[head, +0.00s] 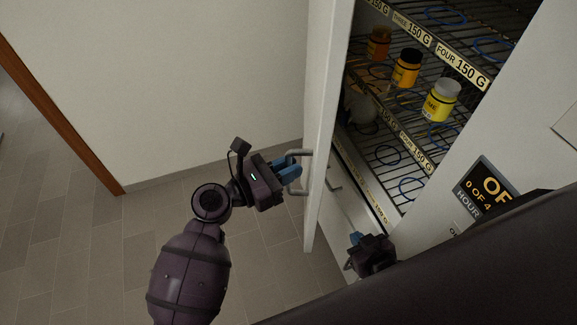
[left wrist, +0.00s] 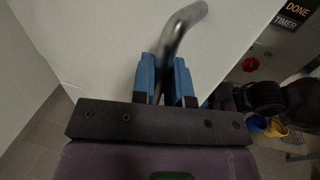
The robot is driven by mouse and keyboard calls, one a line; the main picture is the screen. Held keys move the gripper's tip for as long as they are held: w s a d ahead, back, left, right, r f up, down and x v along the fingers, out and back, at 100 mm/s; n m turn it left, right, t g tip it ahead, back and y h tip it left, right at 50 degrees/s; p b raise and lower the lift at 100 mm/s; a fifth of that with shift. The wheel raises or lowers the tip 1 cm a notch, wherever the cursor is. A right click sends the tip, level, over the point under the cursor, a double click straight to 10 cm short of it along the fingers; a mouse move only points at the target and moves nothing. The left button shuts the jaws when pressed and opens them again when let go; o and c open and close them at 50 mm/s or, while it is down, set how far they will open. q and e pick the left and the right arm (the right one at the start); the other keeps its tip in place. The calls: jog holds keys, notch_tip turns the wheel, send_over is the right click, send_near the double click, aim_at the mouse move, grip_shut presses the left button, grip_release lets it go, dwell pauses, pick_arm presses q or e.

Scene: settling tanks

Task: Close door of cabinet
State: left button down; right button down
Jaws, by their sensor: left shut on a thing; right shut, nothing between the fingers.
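The cabinet door (head: 325,110) stands open in the head view, seen nearly edge-on, to the left of the cabinet's shelves. Its bar handle (head: 302,152) is on the face toward the left. My left gripper (head: 291,170) is shut on this handle, with its blue fingers around the bar. In the left wrist view the curved handle (left wrist: 182,27) runs down between the blue fingers (left wrist: 164,80), in front of the pale door panel (left wrist: 95,45). My right gripper (head: 355,238) is shut and empty, low in front of the cabinet, partly hidden by my own dark body part.
Inside the cabinet, wire shelves hold an orange jar (head: 378,43), another orange jar (head: 406,68) and a yellow jar (head: 441,101). A drawer-like lower panel (head: 345,205) is below. A dark sign (head: 487,190) is on the right panel. Tiled floor (head: 90,240) is clear at left.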

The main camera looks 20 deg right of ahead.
pick_arm(q)
jog(key=c, duration=1.1)
grip_release()
jog(key=shift+c, duration=0.2)
jog(key=s+a+b, duration=0.1)
jog(key=s+a, duration=0.1)
jog(key=a, duration=0.8)
jog(key=shift+a, duration=0.35)
